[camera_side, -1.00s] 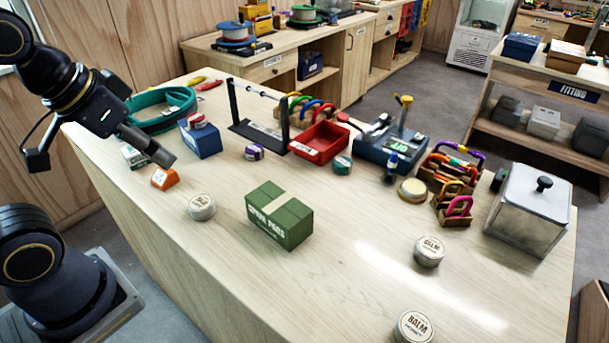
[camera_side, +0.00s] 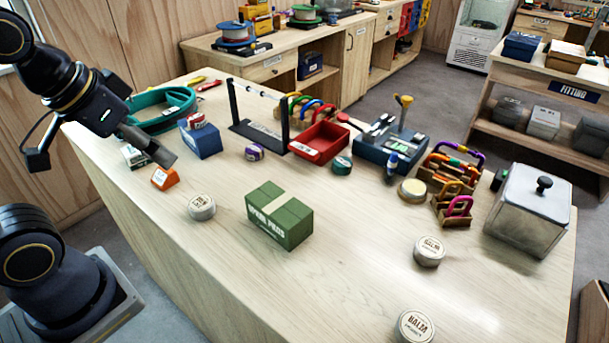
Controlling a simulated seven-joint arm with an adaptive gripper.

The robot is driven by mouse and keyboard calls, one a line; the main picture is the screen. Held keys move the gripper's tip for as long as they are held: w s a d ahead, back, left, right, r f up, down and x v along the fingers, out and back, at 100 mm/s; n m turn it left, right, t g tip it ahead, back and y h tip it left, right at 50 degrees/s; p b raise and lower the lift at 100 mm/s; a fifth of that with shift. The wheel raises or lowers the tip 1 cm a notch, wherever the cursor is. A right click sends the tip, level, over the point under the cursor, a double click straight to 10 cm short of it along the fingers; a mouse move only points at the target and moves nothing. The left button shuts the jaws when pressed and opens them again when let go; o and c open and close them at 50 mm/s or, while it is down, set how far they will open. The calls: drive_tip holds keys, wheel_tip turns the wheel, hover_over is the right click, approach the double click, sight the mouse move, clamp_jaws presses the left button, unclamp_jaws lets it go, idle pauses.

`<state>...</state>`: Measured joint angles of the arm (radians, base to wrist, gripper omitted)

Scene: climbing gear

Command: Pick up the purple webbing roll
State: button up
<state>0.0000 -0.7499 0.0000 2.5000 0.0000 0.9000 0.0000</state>
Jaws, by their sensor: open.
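The purple webbing roll (camera_side: 254,152) is a small roll with a pale label. It lies on the wooden bench behind the green box, between the blue box and the red tray. My gripper (camera_side: 165,156) is at the left, above the bench near the orange block, open with nothing seen in it. It is to the left of the purple roll and well apart from it.
An orange block (camera_side: 164,177), a balm tin (camera_side: 201,207) and a green box (camera_side: 279,214) are nearer.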

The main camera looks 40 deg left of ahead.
wheel_tip(320, 180, up, 2)
drive_tip(key=w+r+n+t, duration=0.1)
drive_tip(key=w, duration=0.1)
drive_tip(key=n+g+y, duration=0.2)
drive_tip(key=n+g, duration=0.1)
drive_tip(key=n, duration=0.1)
hover_over(254, 148)
drive_tip(key=s, duration=0.2)
drive_tip(key=f, duration=1.9)
drive_tip(key=shift+s+d, duration=0.15)
drive_tip(key=shift+d, duration=0.2)
drive_tip(key=shift+t, duration=0.3)
drive_tip(key=x, duration=0.6)
drive_tip(key=shift+s+d+f, duration=0.1)
drive_tip(key=shift+d, duration=0.15)
drive_tip(key=c, duration=1.3)
drive_tip(key=shift+o, duration=0.2)
